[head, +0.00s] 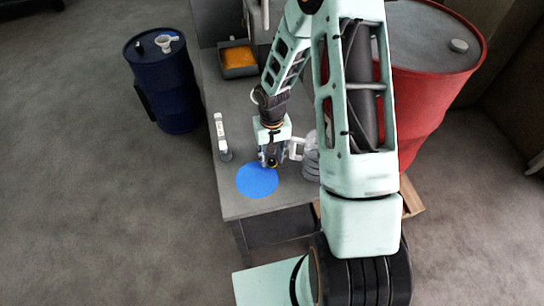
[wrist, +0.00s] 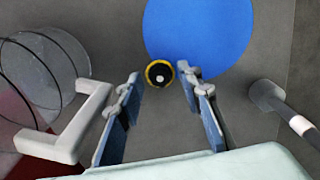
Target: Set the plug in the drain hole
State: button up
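A small round dark piece with a yellow ring and a pale centre, which looks like the plug (wrist: 160,73), is at the near edge of the blue disc (wrist: 205,35) on the grey bench. My gripper (wrist: 160,74) is above it with its fingers apart, one on each side, and a small gap shows on both sides. In the head view my gripper (head: 269,163) is low over the bench, beside the blue disc (head: 257,181), and mostly hides the plug. I cannot make out the drain hole in either view.
A clear jug (wrist: 38,75) with a white handle (wrist: 75,130) stands close left of my gripper. A white-and-dark upright tool (head: 221,135) stands on the bench (head: 240,108). An orange-filled tray (head: 238,58) is at the back. A blue drum (head: 165,90) and red drum (head: 425,100) flank the bench.

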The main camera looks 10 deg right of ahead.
grip_shut()
jog(key=s+r+p, duration=0.3)
jog(key=s+r, duration=0.2)
jog(key=shift+s+r+p, duration=0.2)
jog(key=shift+r+p, duration=0.2)
